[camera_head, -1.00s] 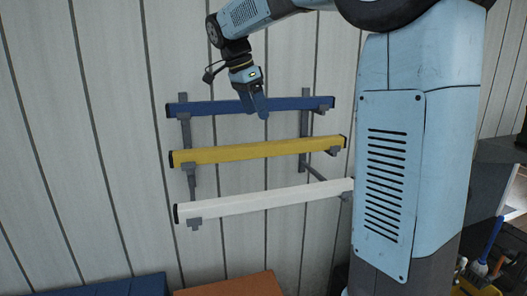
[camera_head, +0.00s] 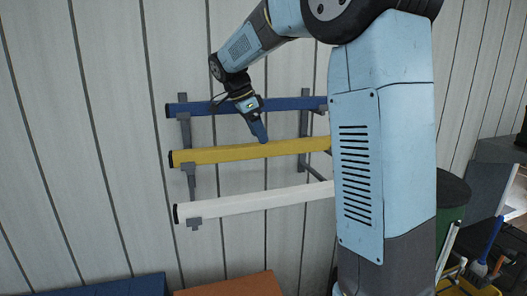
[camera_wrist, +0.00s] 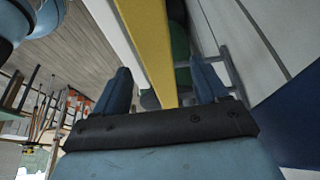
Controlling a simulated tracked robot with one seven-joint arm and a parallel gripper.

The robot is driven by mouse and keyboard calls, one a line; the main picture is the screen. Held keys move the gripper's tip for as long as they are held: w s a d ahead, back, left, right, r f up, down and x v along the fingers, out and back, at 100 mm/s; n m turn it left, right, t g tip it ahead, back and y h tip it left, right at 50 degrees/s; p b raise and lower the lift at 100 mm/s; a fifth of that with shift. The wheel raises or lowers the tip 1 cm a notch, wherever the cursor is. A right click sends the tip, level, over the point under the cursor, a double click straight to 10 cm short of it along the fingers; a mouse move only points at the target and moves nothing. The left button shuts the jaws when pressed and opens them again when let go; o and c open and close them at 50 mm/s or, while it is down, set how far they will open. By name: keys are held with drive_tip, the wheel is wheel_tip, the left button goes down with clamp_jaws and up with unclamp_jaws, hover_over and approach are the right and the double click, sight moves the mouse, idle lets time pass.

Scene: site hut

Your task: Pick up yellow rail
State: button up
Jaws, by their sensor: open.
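The yellow rail (camera_head: 220,154) lies on the middle level of a wall rack, between a blue rail (camera_head: 205,107) above and a white rail (camera_head: 250,202) below. My gripper (camera_head: 263,139) points down and its fingertips are at the upper edge of the yellow rail, near the middle of its visible length. In the wrist view, the yellow rail (camera_wrist: 149,40) runs between the two blue fingers of the open gripper (camera_wrist: 155,88). Whether the fingers touch it, I cannot tell. My arm hides the right ends of the rails in the head view.
Grey rack brackets (camera_head: 188,172) hold the rails on the panelled wall. A blue box (camera_head: 120,287) and an orange-brown box (camera_head: 235,286) stand below. A green bin (camera_head: 452,203) and tools such as a blue brush (camera_head: 490,238) are at the right.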

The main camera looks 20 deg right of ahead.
sight(265, 145)
drive_tip(key=shift+d+x, duration=0.2)
drive_tip(key=shift+x, duration=2.45)
drive_tip(key=shift+s+r, duration=0.1)
drive_tip(key=shift+s, duration=0.05)
clamp_jaws()
